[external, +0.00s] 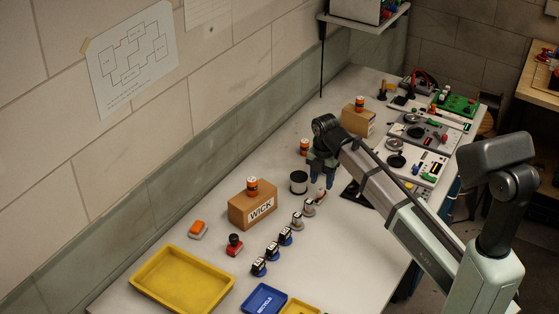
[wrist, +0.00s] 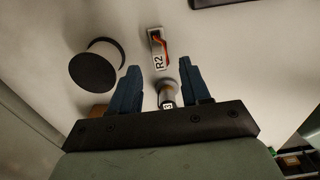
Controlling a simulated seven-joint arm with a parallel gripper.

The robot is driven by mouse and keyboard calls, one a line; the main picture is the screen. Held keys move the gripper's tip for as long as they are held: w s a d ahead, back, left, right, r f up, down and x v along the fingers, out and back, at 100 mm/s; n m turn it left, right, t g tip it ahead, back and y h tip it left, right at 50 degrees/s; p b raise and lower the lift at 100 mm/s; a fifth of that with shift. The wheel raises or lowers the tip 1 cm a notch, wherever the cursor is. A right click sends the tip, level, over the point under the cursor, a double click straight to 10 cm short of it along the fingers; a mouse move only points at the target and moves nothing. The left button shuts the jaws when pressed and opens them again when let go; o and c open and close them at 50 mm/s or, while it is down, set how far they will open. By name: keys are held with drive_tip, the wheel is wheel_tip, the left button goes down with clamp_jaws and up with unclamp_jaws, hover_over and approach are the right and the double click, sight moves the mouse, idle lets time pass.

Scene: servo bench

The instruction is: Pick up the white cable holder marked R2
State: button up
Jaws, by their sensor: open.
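The white cable holder marked R2 (wrist: 158,50), with an orange-red strip along it, lies on the bench just beyond my fingertips in the wrist view. My gripper (wrist: 161,72) is open, with its two blue fingers apart and R2 ahead of the gap. A second, greyish holder (wrist: 167,94) with a partly hidden label shows between the fingers, nearer the palm. I cannot tell if it touches them. In the external view my gripper (external: 321,177) points down over the end of the row of holders. Their labels there are too small to read.
A black-and-white spool (wrist: 95,66) stands left of my fingers. A WICK box (external: 252,205) and yellow tray (external: 182,281) stand left. Instruments (external: 415,137) fill the far end.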

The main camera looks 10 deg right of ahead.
sight(321, 189)
drive_tip(key=shift+a+f, duration=0.1)
drive_tip(key=shift+f, duration=1.65)
clamp_jaws()
